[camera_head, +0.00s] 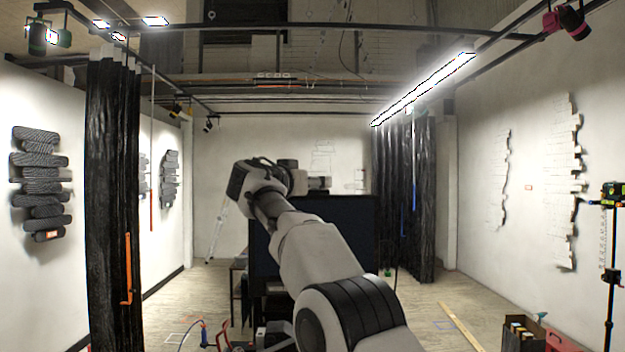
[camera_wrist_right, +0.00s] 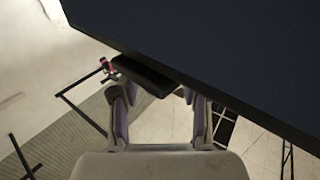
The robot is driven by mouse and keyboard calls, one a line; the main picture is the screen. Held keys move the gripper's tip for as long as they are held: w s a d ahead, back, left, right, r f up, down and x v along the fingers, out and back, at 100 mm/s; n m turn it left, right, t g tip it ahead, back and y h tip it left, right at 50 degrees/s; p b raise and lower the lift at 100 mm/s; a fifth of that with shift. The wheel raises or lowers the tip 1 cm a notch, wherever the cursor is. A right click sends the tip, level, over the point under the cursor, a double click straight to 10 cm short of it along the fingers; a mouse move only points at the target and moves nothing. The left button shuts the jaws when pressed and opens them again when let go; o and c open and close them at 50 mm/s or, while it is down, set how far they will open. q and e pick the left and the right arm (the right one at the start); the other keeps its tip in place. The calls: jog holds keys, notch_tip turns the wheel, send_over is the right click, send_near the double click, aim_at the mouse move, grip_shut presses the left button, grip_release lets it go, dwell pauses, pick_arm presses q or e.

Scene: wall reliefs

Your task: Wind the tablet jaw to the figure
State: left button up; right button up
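The large dark blue panel (camera_head: 315,235), standing upright behind my right arm, fills the top right of the wrist view (camera_wrist_right: 230,50). A short dark padded bar (camera_wrist_right: 145,76) shows near its lower edge, just beyond my right fingertips; I cannot tell whether it is the tablet jaw. My right gripper (camera_wrist_right: 155,103) is open, its two fingers apart with pale floor showing between them. In the head view my right arm reaches up in front of the panel, and its fingers cannot be made out. No figure or scale can be read. My left gripper is out of view.
A black tripod (camera_head: 610,260) stands at the right edge. An open box (camera_head: 522,332) and a yellow strip (camera_head: 460,325) lie on the floor at right. Black curtains (camera_head: 112,200) hang at left. Wall reliefs (camera_head: 42,180) hang on the side walls. Floor is open right of the panel.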

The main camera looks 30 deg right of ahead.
jog(key=shift+w+d, duration=0.15)
jog(key=shift+d, duration=0.2)
jog(key=shift+s+a+r, duration=0.15)
jog(key=shift+s+a, duration=0.05)
jog(key=shift+a, duration=0.3)
jog(key=v, duration=1)
jog(key=shift+s+a+f, duration=0.2)
jog(key=shift+a+f, duration=0.05)
jog(key=shift+a, duration=0.1)
jog(key=shift+a, duration=0.1)
